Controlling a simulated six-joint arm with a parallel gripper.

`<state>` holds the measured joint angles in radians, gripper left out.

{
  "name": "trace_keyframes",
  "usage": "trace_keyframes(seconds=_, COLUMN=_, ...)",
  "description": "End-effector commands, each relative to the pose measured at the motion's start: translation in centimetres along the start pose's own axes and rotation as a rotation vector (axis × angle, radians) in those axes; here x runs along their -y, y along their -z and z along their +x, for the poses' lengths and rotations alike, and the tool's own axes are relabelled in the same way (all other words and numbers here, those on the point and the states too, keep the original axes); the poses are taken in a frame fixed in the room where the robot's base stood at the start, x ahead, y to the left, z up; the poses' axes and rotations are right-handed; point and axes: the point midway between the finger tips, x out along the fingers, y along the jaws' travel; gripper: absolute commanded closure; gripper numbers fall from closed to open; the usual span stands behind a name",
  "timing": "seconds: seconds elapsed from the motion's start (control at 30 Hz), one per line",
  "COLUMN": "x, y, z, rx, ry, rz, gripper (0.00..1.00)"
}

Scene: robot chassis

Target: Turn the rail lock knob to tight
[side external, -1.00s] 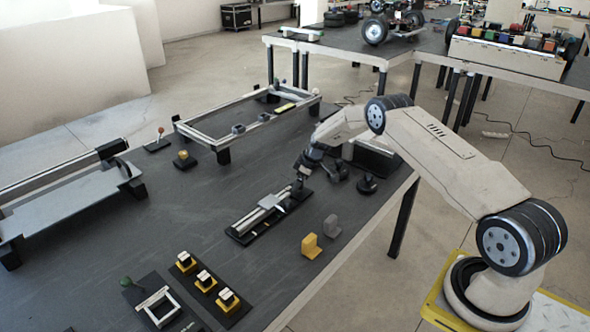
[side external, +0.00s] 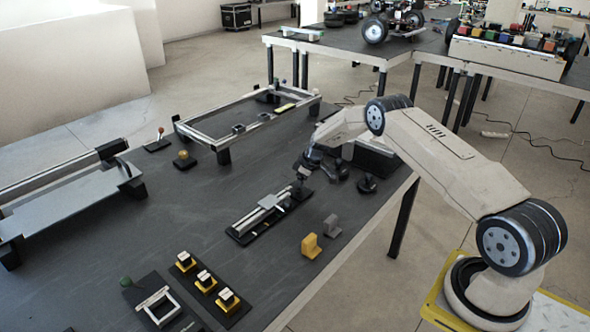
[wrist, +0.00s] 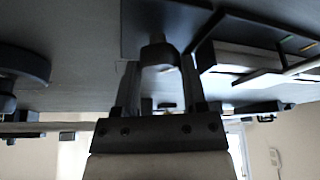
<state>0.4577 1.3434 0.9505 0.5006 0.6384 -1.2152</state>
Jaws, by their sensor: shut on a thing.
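The rail (side external: 262,217) is a light slotted bar with a carriage (side external: 272,202) on a dark base plate, in the middle of the table in the side view. My gripper (side external: 301,177) is at the far right end of this rail, low over the table. In the wrist view my gripper (wrist: 160,75) has its two fingers on either side of a dark rounded knob (wrist: 157,48) and is shut on it. In the side view the knob is mostly hidden by the fingers. No marking for tight is readable.
A dark round knob-like part (side external: 366,184) stands right of my gripper. A yellow block (side external: 310,246) and a grey block (side external: 332,226) stand nearer the table's right edge. A rectangular frame (side external: 250,125) lies behind.

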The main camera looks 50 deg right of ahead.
Motion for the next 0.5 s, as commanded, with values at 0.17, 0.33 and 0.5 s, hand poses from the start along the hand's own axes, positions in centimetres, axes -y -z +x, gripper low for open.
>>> trace_keyframes(seconds=0.17, x=0.05, y=0.01, z=-0.05, rx=0.001, ry=-0.019, rz=0.048, gripper=1.0)
trace_keyframes(seconds=0.33, x=0.08, y=-0.04, z=-0.02, rx=0.003, ry=-0.05, rz=0.123, gripper=1.0)
trace_keyframes(seconds=0.5, x=0.11, y=-0.02, z=-0.03, rx=0.002, ry=-0.088, rz=0.214, gripper=1.0)
